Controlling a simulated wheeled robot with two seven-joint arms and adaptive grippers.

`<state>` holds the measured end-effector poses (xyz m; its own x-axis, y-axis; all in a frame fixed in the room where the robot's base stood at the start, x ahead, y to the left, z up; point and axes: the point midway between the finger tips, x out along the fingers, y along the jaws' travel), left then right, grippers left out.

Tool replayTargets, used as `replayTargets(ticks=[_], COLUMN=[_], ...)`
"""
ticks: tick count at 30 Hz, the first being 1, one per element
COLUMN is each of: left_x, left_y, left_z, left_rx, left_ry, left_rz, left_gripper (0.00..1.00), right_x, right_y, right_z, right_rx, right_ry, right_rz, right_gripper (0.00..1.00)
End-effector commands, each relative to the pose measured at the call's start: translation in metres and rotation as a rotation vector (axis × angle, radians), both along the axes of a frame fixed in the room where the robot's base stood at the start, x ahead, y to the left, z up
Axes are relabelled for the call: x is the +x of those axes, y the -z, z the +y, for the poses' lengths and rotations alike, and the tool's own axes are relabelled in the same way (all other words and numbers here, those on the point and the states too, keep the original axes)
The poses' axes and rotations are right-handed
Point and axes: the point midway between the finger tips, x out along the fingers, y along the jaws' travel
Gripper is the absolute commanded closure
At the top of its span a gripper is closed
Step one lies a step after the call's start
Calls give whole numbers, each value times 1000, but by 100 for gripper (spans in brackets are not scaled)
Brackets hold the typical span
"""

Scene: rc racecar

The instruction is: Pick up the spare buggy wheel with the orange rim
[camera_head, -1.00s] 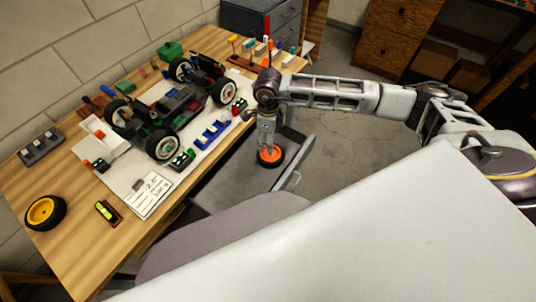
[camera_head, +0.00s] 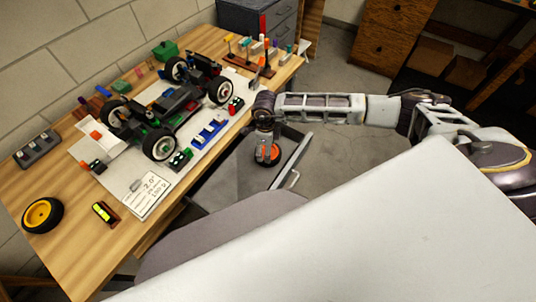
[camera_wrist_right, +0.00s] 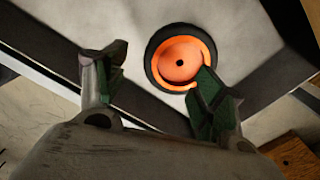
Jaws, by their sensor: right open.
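The spare wheel with the orange rim (camera_head: 273,154) lies on a grey surface, apparently a pulled-out drawer (camera_head: 232,178), beside the table's right edge. My right gripper (camera_head: 264,153) is above it, pointing down, and hides part of its left side. In the right wrist view the orange wheel (camera_wrist_right: 180,60) lies flat beyond the open fingers (camera_wrist_right: 160,62). It sits nearer the right finger, whose tip overlaps its lower right rim. The left finger is clear of it. Contact cannot be told. My left gripper is not in view.
The wooden table (camera_head: 75,255) carries the buggy (camera_head: 170,105), a yellow-rimmed wheel (camera_head: 42,215), a note card (camera_head: 150,195) and several small parts. A metal handle (camera_head: 294,179) sits at the drawer's front.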

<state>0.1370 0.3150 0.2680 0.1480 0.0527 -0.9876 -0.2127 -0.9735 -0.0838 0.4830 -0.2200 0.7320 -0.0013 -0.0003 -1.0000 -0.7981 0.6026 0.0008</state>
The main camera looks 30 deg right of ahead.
Motion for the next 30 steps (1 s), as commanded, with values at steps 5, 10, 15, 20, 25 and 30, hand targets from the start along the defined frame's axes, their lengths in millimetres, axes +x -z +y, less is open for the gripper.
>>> replayTargets(ticks=[5, 10, 15, 20, 25, 30], left_x=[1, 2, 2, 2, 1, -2], left_y=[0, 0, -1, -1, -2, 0], left_z=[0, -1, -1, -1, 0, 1], left_rx=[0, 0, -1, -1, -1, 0], left_ry=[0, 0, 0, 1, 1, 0], left_rz=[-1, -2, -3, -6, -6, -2], left_gripper=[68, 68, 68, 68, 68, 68], right_x=[0, 0, 0, 0, 0, 0], right_y=[7, 7, 8, 17, 36, 53], right_z=[0, 0, 0, -1, -2, -2], right_rx=[1, 1, 1, -1, 0, 1], right_ry=[0, 0, 0, 1, -1, -1], right_rz=[-1, -1, -1, 1, 1, 1], right_gripper=[31, 31, 31, 31, 31, 31])
